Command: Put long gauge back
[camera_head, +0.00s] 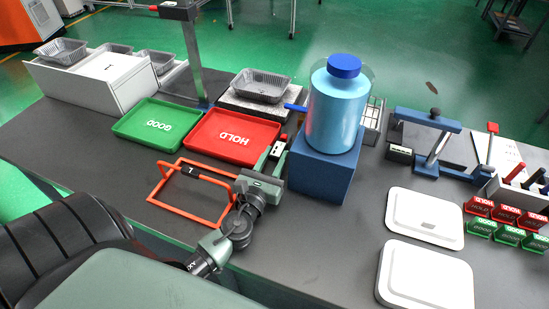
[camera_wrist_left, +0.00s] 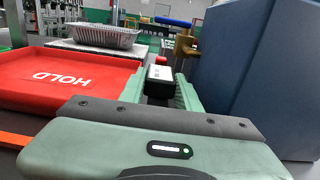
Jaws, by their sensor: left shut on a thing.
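My left gripper (camera_head: 277,152) is over the table, between the red HOLD tray and the blue box. It is shut on a small black block with a white label (camera_head: 279,149), which I take to be the long gauge. In the left wrist view the block (camera_wrist_left: 160,78) sits between the green fingers (camera_wrist_left: 160,92), and its lower part is hidden. I cannot tell whether it touches the table. A similar black and white block (camera_head: 400,153) is by the blue stand (camera_head: 430,140) at the right. My right gripper is not in view.
The red HOLD tray (camera_head: 215,140) and green GOOD tray (camera_head: 140,128) are left of the gripper. An orange frame (camera_head: 165,200) lies close by. The blue box (camera_head: 310,185) carries a blue tank (camera_head: 338,105). A foil tray (camera_head: 262,82) stands behind. White lidded boxes (camera_head: 424,215) are at right.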

